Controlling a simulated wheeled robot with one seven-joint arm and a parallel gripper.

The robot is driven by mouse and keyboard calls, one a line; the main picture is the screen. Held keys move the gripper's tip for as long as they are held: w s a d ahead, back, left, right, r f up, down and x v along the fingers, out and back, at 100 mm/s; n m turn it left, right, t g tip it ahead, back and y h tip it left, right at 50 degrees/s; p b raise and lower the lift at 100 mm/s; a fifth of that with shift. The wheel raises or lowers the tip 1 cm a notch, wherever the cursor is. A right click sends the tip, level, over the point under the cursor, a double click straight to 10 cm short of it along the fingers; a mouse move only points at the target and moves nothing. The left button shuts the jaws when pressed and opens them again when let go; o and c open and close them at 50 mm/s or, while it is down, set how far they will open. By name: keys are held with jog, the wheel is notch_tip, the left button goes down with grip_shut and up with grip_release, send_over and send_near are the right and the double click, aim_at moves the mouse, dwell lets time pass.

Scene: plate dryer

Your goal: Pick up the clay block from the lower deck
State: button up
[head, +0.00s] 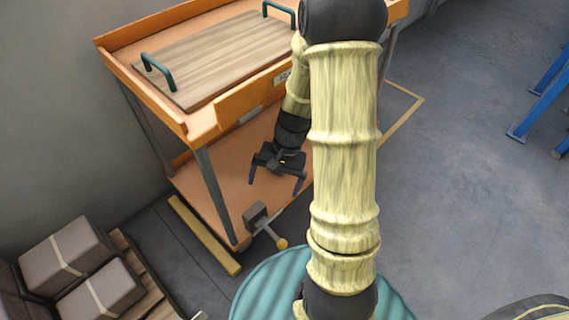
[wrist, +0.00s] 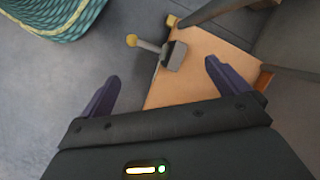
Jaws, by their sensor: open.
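The lower deck (head: 215,205) of an orange cart is a flat orange-brown shelf; part of it shows in the wrist view (wrist: 193,85). My gripper (head: 275,185) is open and empty over this deck, fingers pointing down. In the wrist view its two blue-purple fingers (wrist: 161,73) are spread apart. I cannot make out a clear clay block on the deck; my arm hides part of it. A grey block-shaped piece (head: 255,213) with a rod and yellow knob is at the deck's near edge. It also shows in the wrist view (wrist: 175,57), beyond the fingertips.
The cart's upper tray (head: 185,124) holds a wooden board (head: 215,58) with two teal handles, above the deck. A grey leg (head: 218,192) stands at the near corner. Strapped grey-brown blocks (head: 66,257) lie on a pallet at lower left.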

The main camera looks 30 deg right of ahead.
jog(key=w+d+f+m+t+y, duration=0.1)
jog(key=w+d+f+m+t, duration=0.3)
jog(key=d+f+m+t, duration=0.5)
jog(key=w+d+f+m+t+y, duration=0.1)
jog(key=w+d+f+m+t, duration=0.3)
jog(key=d+f+m+t, duration=0.5)
notch_tip(320, 180, down, 6)
jog(key=d+m, duration=0.1)
jog(key=m, duration=0.6)
jog(key=shift+w+d+f, duration=0.15)
jog(key=shift+w+d, duration=0.1)
jog(key=b+x, duration=0.4)
jog(key=x, duration=0.6)
jog(key=shift+w+a, duration=0.2)
jog(key=shift+w, duration=0.1)
jog(key=shift+w+a, duration=0.2)
jog(key=shift+w, duration=0.15)
